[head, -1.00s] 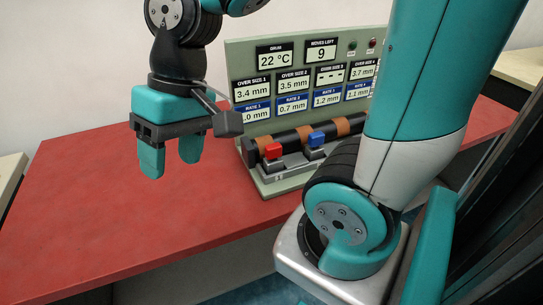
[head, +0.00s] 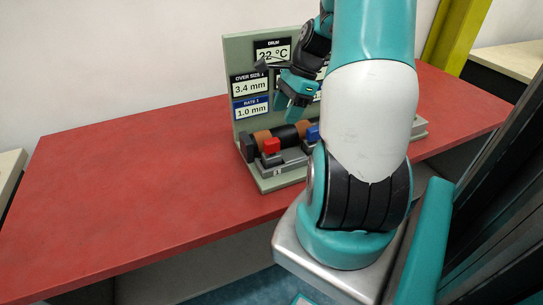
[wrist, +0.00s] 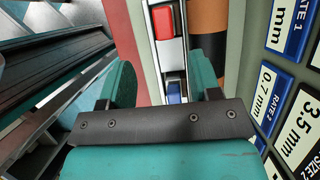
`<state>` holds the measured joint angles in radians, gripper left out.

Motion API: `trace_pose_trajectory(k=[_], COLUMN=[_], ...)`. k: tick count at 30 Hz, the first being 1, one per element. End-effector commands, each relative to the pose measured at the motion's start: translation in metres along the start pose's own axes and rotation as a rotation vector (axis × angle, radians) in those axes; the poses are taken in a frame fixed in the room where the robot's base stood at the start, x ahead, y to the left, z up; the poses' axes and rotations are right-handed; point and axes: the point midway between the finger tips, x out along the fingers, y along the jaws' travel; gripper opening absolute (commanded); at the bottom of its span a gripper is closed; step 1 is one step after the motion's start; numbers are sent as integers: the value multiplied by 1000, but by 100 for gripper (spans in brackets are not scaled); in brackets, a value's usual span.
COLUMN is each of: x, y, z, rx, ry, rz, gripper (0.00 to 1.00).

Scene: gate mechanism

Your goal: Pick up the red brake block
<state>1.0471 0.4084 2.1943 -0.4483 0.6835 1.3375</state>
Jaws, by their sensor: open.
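The red brake block (head: 271,146) sits at the left end of the grey track in front of the dark drum (head: 288,134). In the wrist view the red block (wrist: 163,22) is at the top, beyond the fingertips. My gripper (head: 293,112) is open and empty, above the drum, a little right of and higher than the red block. In the wrist view the two teal fingers of my gripper (wrist: 163,80) stand apart, with part of a blue block (wrist: 173,92) showing between them, partly hidden by the gripper body.
The blue block (head: 313,134) stands right of the red one, close to my arm. A green panel (head: 240,55) with display plates, such as "3.4 mm", rises behind the drum. My arm hides the panel's right part. The red table (head: 130,180) is clear on the left.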

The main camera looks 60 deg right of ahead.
Motion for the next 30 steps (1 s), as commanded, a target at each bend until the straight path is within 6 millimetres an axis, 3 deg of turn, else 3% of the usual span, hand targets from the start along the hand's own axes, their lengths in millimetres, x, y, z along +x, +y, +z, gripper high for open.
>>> trace_pose_trajectory(k=[3, 9, 16, 24, 30], x=[29, 61, 78, 116, 120], y=[1, 0, -1, -4, -5], z=[1, 1, 1, 0, 0], rx=[-1, -2, -3, -3, -3], ry=[-3, -2, -1, -1, 1], rz=[6, 2, 3, 2, -2], gripper=[57, 57, 57, 57, 57])
